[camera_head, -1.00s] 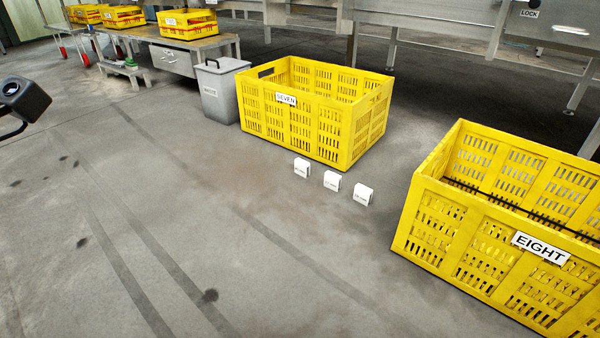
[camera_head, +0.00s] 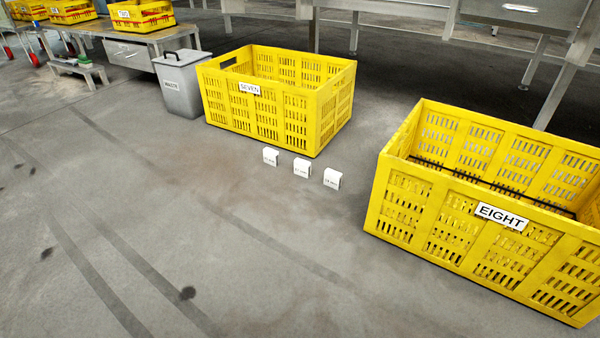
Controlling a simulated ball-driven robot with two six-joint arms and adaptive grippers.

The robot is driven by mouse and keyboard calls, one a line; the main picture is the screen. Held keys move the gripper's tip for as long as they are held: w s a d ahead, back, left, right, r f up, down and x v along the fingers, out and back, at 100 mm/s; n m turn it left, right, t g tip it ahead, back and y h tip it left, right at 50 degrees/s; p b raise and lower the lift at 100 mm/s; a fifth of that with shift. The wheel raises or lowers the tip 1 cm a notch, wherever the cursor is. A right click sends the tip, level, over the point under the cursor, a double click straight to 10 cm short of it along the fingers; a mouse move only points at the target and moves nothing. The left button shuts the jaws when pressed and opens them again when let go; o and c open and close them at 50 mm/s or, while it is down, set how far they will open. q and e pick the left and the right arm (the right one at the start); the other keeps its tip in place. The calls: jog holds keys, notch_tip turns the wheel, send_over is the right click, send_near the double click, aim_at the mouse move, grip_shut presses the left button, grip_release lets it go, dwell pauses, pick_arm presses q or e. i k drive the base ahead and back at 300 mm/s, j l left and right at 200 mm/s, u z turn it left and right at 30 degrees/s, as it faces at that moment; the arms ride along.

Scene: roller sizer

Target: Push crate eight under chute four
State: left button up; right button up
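Crate eight (camera_head: 445,240) is a large yellow slotted crate with an "EIGHT" label, standing on the floor at the right. Its near side faces me, and its right end is cut off by the picture edge. I see no contents through its open top, only its slotted walls and dark bars low inside. No chute marked four can be made out. Neither of my grippers is in view.
Yellow crate seven (camera_head: 270,115) stands left of crate eight, beside a grey waste bin (camera_head: 182,88). Metal machine legs (camera_head: 553,95) rise behind crate eight. The floor in front is clear.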

aim_at(566, 271)
jog(key=z, duration=1.2)
jog(key=i+l+u, duration=0.25)
jog(key=l+u, duration=0.2)
jog(key=l, duration=1)
jog(key=l+u, duration=0.4)
jog(key=l, duration=1.05)
